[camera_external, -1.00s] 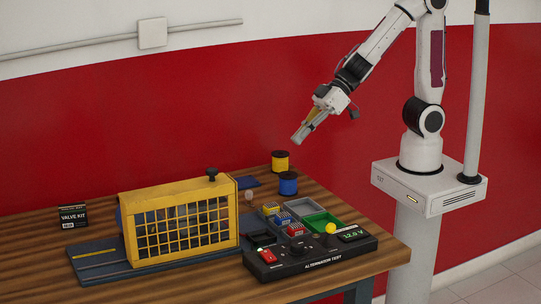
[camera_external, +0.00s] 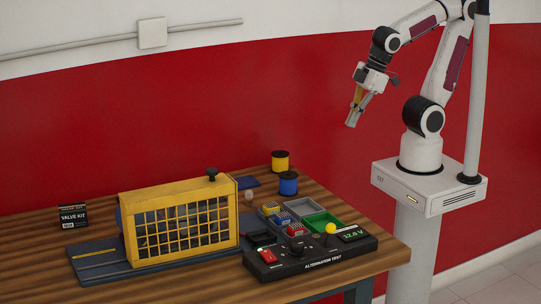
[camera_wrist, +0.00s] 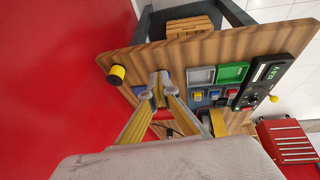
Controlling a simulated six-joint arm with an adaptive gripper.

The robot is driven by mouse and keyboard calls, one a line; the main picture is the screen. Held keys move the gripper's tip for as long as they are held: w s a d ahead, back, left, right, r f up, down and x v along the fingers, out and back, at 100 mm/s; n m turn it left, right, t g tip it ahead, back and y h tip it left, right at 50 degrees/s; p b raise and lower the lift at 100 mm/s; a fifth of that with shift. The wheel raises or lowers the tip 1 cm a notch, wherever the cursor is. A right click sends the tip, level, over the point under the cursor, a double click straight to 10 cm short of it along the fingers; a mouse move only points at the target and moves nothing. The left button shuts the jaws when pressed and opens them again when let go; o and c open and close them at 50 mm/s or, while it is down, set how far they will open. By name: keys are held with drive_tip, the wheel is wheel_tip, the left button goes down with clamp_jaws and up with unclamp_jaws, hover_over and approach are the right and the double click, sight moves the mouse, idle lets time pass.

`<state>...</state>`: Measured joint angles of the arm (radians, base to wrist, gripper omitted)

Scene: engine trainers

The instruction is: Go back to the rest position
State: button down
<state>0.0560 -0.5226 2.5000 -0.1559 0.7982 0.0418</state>
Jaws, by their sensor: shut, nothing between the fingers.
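Nothing touches the gripper. The fingers hide part of the bench in the wrist view.
The wooden bench (camera_external: 30,227) holds a yellow cage (camera_external: 180,220), an alternator test box (camera_external: 318,256), wire spools (camera_external: 288,184), bins (camera_external: 322,222) and a valve kit box (camera_external: 73,215). A red tool chest (camera_wrist: 287,140) stands on the floor. The air around my gripper is clear.

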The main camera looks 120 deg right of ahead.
drive_tip(key=s+a+r+t+y, duration=0.1)
drive_tip(key=s+a+r, duration=0.2)
drive_tip(key=a+r, duration=0.1)
drive_tip(key=shift+a+y, duration=0.2)
drive_tip(key=shift+y, duration=0.1)
